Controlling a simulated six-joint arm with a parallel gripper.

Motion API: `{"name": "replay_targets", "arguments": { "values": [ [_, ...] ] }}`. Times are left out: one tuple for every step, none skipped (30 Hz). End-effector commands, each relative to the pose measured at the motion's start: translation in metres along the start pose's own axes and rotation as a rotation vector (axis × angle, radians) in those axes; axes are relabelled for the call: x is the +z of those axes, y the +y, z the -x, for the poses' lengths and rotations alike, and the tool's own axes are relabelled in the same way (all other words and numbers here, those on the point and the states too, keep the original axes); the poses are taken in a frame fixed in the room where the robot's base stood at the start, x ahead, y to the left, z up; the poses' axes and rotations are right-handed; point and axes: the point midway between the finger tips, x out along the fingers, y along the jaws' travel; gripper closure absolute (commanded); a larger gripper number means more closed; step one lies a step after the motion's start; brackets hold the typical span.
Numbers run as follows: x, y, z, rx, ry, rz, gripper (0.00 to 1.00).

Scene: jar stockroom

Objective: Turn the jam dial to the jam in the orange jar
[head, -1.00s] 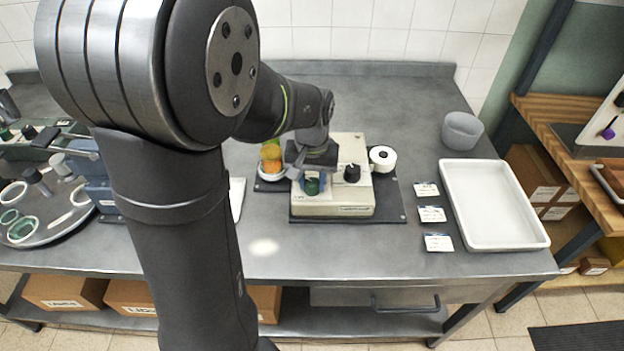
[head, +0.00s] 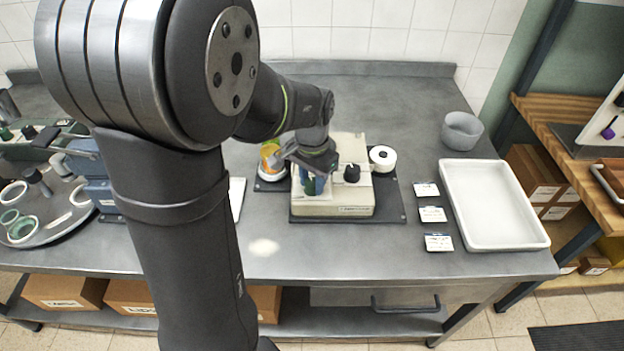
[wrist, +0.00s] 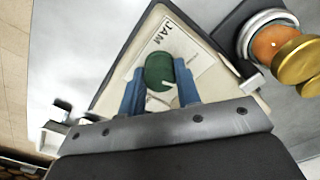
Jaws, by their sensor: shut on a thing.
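The beige machine (head: 345,207) stands on a dark base plate, and its face bears a "JAM" label (wrist: 163,36). The green dial (wrist: 159,72) on that face sits between the two blue fingers of my gripper (wrist: 160,90), which is shut on it. A pale mark shows on the dial's lower part. In the head view my gripper (head: 313,184) partly hides the dial. Something orange in a pale ring (wrist: 268,43), perhaps the orange jar, is at upper right in the wrist view, beside gold lid-like discs (wrist: 300,62); the head view shows orange (head: 268,150) left of the machine.
A black knob (head: 352,173) is on the machine, right of my gripper. A white roll (head: 382,158) stands beside it. Small cards (head: 432,214), a white tray (head: 497,239) and a grey bowl (head: 462,131) are to the right. The bench's front middle is clear.

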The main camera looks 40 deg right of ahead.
Motion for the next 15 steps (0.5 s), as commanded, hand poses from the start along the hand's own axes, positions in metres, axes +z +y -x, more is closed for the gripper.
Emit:
{"name": "replay_targets", "arguments": {
  "values": [
    [-0.0005, -0.0001, 0.0008, -0.001, 0.002, -0.036, 0.92],
    [-0.0005, -0.0001, 0.0009, -0.001, 0.002, -0.059, 0.92],
    [-0.0005, -0.0001, 0.0009, -0.001, 0.002, -0.088, 0.92],
    [-0.0006, -0.0002, 0.0009, -0.001, 0.002, -0.11, 0.92],
    [-0.0006, -0.0002, 0.0009, -0.001, 0.002, -0.13, 0.92],
    [-0.0006, -0.0002, 0.0009, -0.001, 0.002, -0.155, 0.92],
    [-0.0006, -0.0002, 0.001, -0.001, 0.002, -0.173, 0.92],
    [-0.0006, -0.0002, 0.001, -0.001, 0.002, -0.19, 0.92],
    [-0.0006, -0.0002, 0.001, -0.001, 0.002, -0.21, 0.92],
    [-0.0006, -0.0002, 0.001, -0.001, 0.002, -0.226, 0.92],
    [-0.0007, -0.0002, 0.001, -0.001, 0.002, -0.238, 0.92],
    [-0.0007, -0.0002, 0.001, -0.001, 0.002, -0.254, 0.92],
    [-0.0007, -0.0002, 0.001, -0.001, 0.002, -0.264, 0.92],
    [-0.0007, -0.0002, 0.001, -0.001, 0.002, -0.273, 0.92],
    [-0.0007, -0.0002, 0.0011, -0.001, 0.002, -0.285, 0.92]
  ]
}}
